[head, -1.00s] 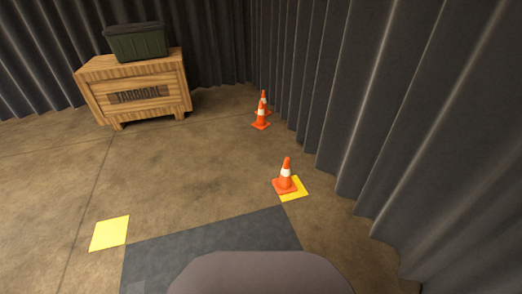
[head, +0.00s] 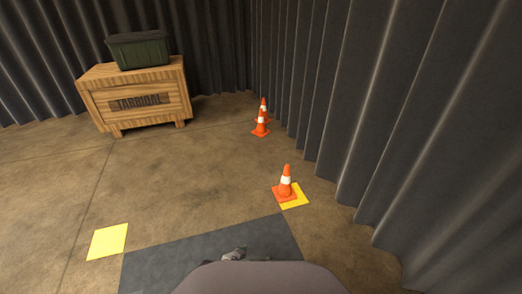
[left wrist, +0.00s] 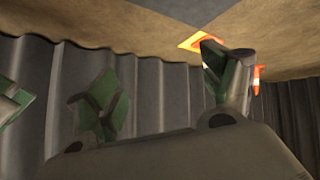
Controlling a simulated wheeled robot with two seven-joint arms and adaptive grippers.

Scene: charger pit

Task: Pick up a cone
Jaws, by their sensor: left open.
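An orange cone (head: 285,184) with a white band stands upright on a yellow floor square (head: 297,204), in the right middle of the head view. Two more cones stand farther back by the wall, the front one (head: 261,126) partly covering the rear one (head: 264,104). My left gripper (head: 234,254) just shows above my body's edge, short of the nearest cone and apart from it. In the left wrist view it is open and empty (left wrist: 160,76). There, orange cone parts (left wrist: 256,78) show beyond one finger, mostly hidden. My right gripper is not in view.
A dark corrugated wall (head: 390,120) runs along the right, close to the cones. A wooden crate (head: 95,105) carrying a green bin (head: 139,50) stands at the back left. Another yellow square (head: 108,242) lies front left. The middle floor is clear.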

